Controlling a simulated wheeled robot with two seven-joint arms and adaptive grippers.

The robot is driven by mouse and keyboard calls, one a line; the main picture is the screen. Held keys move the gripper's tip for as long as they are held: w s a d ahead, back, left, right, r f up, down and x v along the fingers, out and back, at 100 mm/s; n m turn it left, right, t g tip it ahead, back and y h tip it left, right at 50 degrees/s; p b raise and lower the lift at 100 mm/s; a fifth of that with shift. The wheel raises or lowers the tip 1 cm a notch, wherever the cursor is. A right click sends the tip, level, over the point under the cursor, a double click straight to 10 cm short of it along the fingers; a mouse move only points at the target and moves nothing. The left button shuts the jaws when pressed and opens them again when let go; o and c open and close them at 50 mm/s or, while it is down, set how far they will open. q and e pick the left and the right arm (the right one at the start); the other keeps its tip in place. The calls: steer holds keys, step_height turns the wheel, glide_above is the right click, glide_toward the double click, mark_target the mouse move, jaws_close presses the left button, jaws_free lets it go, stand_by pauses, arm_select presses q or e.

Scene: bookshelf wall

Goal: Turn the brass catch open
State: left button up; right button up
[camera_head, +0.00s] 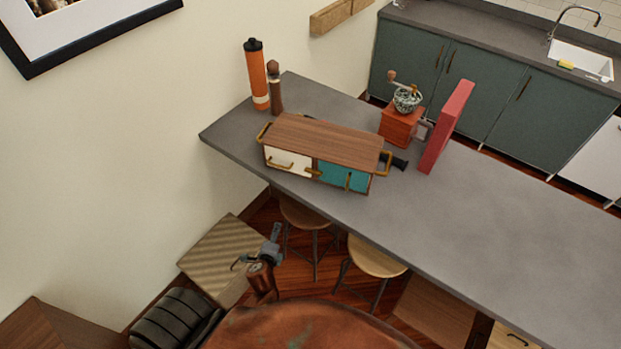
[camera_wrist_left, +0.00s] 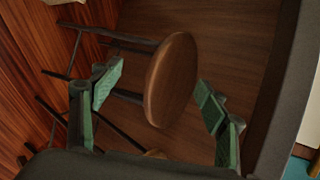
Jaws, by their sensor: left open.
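The small cabinet (camera_head: 330,137) stands on the grey counter. It has a wooden top, a white front (camera_head: 288,161) on the left and a teal front (camera_head: 343,176) on the right. The brass catch (camera_head: 313,172) lies roughly level where the two fronts meet. A brass handle (camera_head: 349,181) is on the teal front. My left gripper (camera_head: 260,250) is open and empty, below the counter's front edge and apart from the cabinet. Its spread fingers show in the left wrist view (camera_wrist_left: 160,95); a sliver of teal is at the right edge there. My right gripper is not seen.
An orange bottle (camera_head: 257,75) and a wooden mill (camera_head: 274,88) stand behind the cabinet. A coffee grinder (camera_head: 402,123) and a red upright object (camera_head: 446,127) stand to its right. Stools (camera_head: 376,257) are under the counter edge. The counter's right part is clear.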

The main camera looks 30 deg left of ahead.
arm_select(q)
steer(key=w+r+m+t+y, duration=0.1)
steer(key=w+r+m+t, duration=0.35)
steer(key=r, duration=0.75)
steer(key=m+t+h, duration=0.3)
steer(key=m, duration=1.1)
glide_toward(313, 173)
steer(key=w, duration=0.4)
steer(key=w+a, duration=0.1)
steer(key=w, duration=0.2)
steer(key=shift+w+a+f, duration=0.1)
steer(key=shift+w+a, duration=0.15)
steer(key=shift+w, duration=0.35)
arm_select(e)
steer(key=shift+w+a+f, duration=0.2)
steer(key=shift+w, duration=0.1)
arm_select(q)
steer(key=shift+c, duration=0.4)
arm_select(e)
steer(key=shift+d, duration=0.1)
arm_select(q)
steer(key=shift+c, duration=0.7)
steer(key=c, duration=0.9)
steer(key=shift+c, duration=0.2)
